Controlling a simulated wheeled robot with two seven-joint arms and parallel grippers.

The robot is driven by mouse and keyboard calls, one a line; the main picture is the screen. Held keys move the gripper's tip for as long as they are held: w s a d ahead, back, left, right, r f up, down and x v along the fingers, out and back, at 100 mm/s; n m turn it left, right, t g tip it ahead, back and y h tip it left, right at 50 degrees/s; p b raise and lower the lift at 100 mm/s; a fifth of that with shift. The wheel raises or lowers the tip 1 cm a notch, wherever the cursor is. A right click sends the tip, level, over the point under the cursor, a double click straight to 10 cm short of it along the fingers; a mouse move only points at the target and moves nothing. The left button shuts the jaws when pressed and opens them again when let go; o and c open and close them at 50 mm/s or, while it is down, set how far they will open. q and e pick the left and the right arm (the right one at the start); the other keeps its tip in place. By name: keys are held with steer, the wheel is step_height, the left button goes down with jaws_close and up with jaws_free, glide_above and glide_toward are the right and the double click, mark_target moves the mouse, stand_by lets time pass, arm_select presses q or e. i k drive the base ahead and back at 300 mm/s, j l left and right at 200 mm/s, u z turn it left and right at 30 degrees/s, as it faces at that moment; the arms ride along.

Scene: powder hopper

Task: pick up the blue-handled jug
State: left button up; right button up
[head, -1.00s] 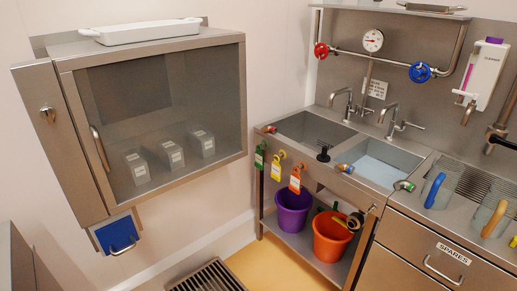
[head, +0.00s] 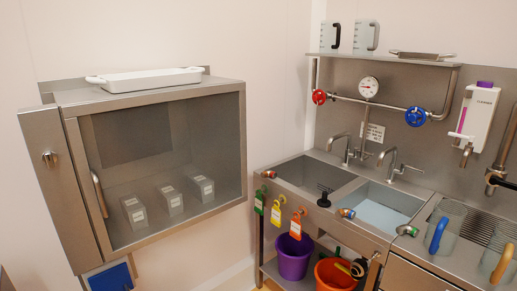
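The blue-handled jug (head: 447,228) stands upright at the right of the head view, on the ribbed drainboard (head: 469,258) beside the right sink basin. It is clear grey, and its blue handle (head: 438,235) faces the front left. A similar jug with an orange-yellow handle (head: 497,259) stands to its right, cut by the picture edge. Neither of my grippers shows in the view.
Two sink basins (head: 379,214) with taps lie left of the jug. A shelf (head: 385,58) above holds two more jugs, one black-handled (head: 330,37), and a metal tray. A soap dispenser (head: 478,112) hangs behind. A glass-fronted cabinet (head: 168,162) is at left.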

mark_target(448, 218)
steer(key=z, duration=1.25)
